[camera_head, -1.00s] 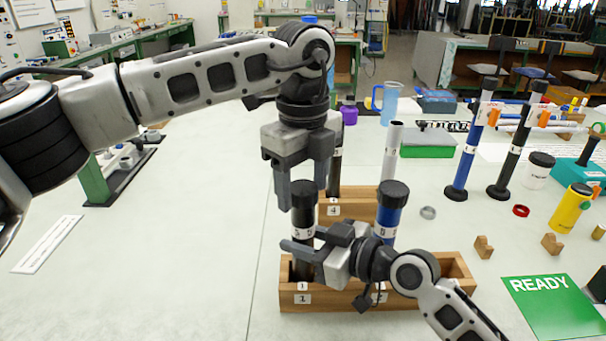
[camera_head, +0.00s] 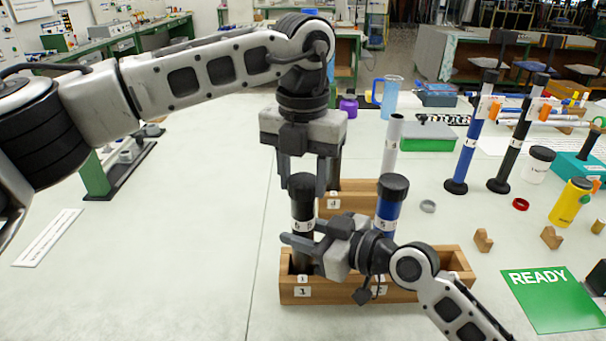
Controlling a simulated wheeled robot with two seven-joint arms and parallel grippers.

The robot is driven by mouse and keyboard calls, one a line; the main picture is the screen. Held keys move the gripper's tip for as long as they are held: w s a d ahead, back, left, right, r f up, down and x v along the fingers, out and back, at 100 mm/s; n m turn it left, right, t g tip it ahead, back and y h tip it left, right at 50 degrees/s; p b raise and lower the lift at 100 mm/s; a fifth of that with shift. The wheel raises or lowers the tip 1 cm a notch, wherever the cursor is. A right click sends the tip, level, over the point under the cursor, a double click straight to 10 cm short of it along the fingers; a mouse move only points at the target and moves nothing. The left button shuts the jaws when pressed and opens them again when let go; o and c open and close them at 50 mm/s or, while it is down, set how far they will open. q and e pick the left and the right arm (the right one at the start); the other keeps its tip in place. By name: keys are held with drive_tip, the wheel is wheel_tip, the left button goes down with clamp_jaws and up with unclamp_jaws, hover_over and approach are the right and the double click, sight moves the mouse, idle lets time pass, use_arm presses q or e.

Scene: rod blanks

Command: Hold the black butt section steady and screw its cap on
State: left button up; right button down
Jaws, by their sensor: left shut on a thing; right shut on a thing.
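The black butt section (camera_head: 302,218) stands upright in the front wooden rack (camera_head: 345,291), in the slot labelled 1. Its black cap (camera_head: 301,185) sits on its top end; whether it is fully seated cannot be told. My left gripper (camera_head: 302,180) points straight down from above and is shut on the cap, its fingers around it. My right gripper (camera_head: 300,246) reaches in from the right and is shut on the black butt section below its white label band, partly hiding the lower tube.
A blue section (camera_head: 386,218) with a black cap stands close on the right in the same rack. A second wooden rack (camera_head: 350,190) with a grey tube (camera_head: 393,145) is behind. A green READY card (camera_head: 552,300) lies at right. The table at left is mostly clear.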

use_arm(q)
drive_tip(key=m, duration=1)
drive_tip(key=shift+m, duration=0.3)
drive_tip(key=m, duration=1)
drive_tip(key=o, duration=1.1)
drive_tip(key=shift+r, duration=2.2)
drive_tip(key=shift+c, duration=0.4)
